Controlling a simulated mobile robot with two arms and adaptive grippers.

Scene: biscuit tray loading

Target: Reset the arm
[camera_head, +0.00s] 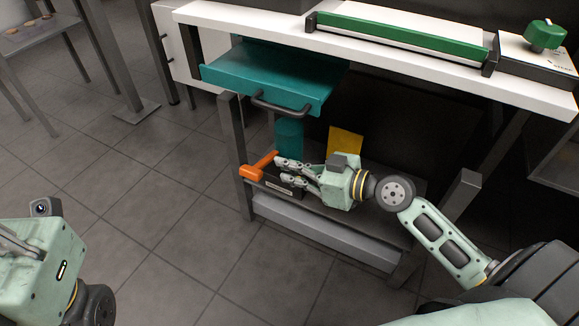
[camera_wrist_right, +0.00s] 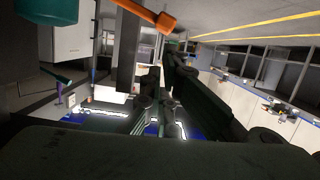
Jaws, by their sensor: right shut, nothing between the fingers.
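My right gripper (camera_head: 283,171) is at the lower shelf under the white workbench in the head view. It is shut and empty, its fingers pointing left beside an orange-handled tool (camera_head: 259,166). The tool also shows at the top of the right wrist view (camera_wrist_right: 147,13). Whether the fingers touch it, I cannot tell. My right arm reaches in from the lower right. My left gripper (camera_head: 15,240) is only partly in view at the left edge; its fingertips are cut off.
A teal drawer (camera_head: 262,77) with a dark handle hangs open under the white bench top (camera_head: 400,65), above my right gripper. A yellow sheet (camera_head: 346,142) and a teal container (camera_head: 289,134) stand on the lower shelf (camera_head: 377,205).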

